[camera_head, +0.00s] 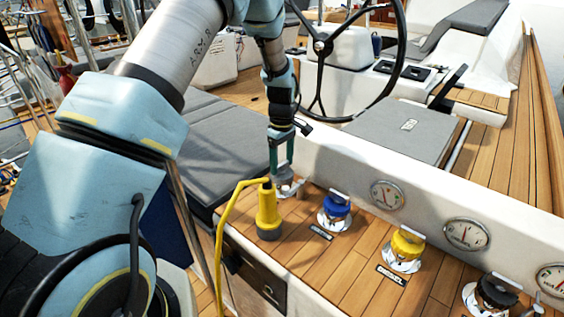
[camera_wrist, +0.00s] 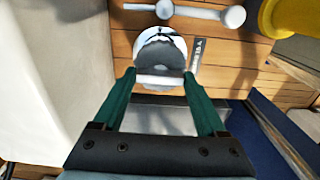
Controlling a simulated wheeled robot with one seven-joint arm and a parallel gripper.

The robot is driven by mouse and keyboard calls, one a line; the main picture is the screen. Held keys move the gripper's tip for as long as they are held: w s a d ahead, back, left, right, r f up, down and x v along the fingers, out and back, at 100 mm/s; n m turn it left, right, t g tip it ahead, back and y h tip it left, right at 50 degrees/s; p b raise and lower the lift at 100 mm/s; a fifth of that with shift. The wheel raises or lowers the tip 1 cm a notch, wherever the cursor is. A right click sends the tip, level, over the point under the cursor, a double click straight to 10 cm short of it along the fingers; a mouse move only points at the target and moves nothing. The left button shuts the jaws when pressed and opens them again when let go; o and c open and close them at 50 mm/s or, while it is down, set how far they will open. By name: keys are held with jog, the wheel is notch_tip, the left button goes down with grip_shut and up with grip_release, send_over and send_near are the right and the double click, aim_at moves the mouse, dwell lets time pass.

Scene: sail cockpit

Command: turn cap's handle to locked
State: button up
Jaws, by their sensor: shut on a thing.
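My gripper (camera_head: 282,172) reaches down to a grey cap (camera_head: 290,188) at the far left end of the row on the wooden deck ledge. In the wrist view the grey cap (camera_wrist: 158,52) sits in a pale round base. Its light bar handle (camera_wrist: 160,80) runs crosswise between my green fingertips, and my gripper (camera_wrist: 160,77) is shut on it, one finger at each end. A small label (camera_wrist: 197,54) lies beside the cap, its text unreadable here. The lock marks cannot be made out.
A yellow nozzle (camera_head: 267,208) with a yellow hose stands close in front of the gripper. A blue cap (camera_head: 336,208), a yellow cap (camera_head: 406,246) and a black cap (camera_head: 496,292) follow to the right. A white wall with gauges (camera_head: 466,234) rises behind; grey cushions lie left.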

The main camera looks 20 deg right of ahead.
jog(key=shift+m, duration=0.4)
jog(key=m+b, duration=0.1)
jog(key=m, duration=0.2)
jog(key=shift+m, duration=0.4)
jog(key=m+b, duration=0.1)
jog(key=m, duration=0.3)
jog(key=shift+m, duration=0.3)
jog(key=m+b, duration=0.1)
jog(key=m, duration=0.3)
jog(key=shift+m, duration=2.5)
jog(key=o, duration=1.3)
